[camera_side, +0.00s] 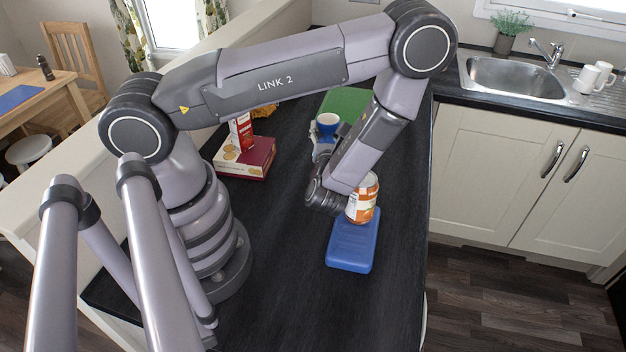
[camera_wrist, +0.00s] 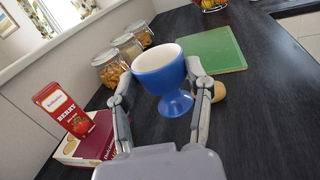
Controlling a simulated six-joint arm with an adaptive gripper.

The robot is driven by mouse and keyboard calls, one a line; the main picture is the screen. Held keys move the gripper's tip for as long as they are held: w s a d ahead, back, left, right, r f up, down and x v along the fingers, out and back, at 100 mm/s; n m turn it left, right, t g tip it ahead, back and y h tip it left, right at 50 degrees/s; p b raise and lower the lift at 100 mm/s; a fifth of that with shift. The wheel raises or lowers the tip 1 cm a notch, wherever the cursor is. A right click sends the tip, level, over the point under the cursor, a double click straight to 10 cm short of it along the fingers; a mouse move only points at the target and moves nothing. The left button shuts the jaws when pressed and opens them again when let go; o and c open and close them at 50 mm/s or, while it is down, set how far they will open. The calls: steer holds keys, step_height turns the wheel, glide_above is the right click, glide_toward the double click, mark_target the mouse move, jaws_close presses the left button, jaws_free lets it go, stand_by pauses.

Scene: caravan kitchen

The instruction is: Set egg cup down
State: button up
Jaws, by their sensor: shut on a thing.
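The blue egg cup (camera_wrist: 162,76) with a white inside is between the fingers of my gripper (camera_wrist: 160,98) in the wrist view. The fingers are shut on it from both sides, and it looks upright, slightly tilted in the picture. In the side view the egg cup (camera_side: 327,120) shows beyond my forearm, near the green board. Whether the cup's foot touches the worktop, I cannot tell.
A green board (camera_wrist: 211,50) lies beyond the cup, with a brown egg-like object (camera_wrist: 218,92) nearer. Jars (camera_wrist: 110,68), a red carton (camera_wrist: 62,108) and a box (camera_wrist: 88,142) stand left. A can (camera_side: 363,199) and blue case (camera_side: 352,247) stand near my wrist.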

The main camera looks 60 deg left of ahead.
steer(key=shift+w+d+r+m+t+h, duration=3.15)
steer(key=shift+w+r, duration=1.4)
steer(key=shift+r, duration=1.4)
steer(key=s+a+f+n+g+y, duration=0.3)
steer(key=s+a+f, duration=0.1)
steer(key=s+f, duration=0.4)
steer(key=s+a+f+n+g+y, duration=0.3)
steer(key=s+f+n, duration=0.1)
steer(key=s+f, duration=0.4)
steer(key=shift+g+y, duration=0.25)
steer(key=f, duration=0.7)
steer(key=shift+s+a+f, duration=0.1)
steer(key=shift+a+f, duration=0.15)
steer(key=shift+f, duration=0.05)
steer(key=shift+f, duration=0.15)
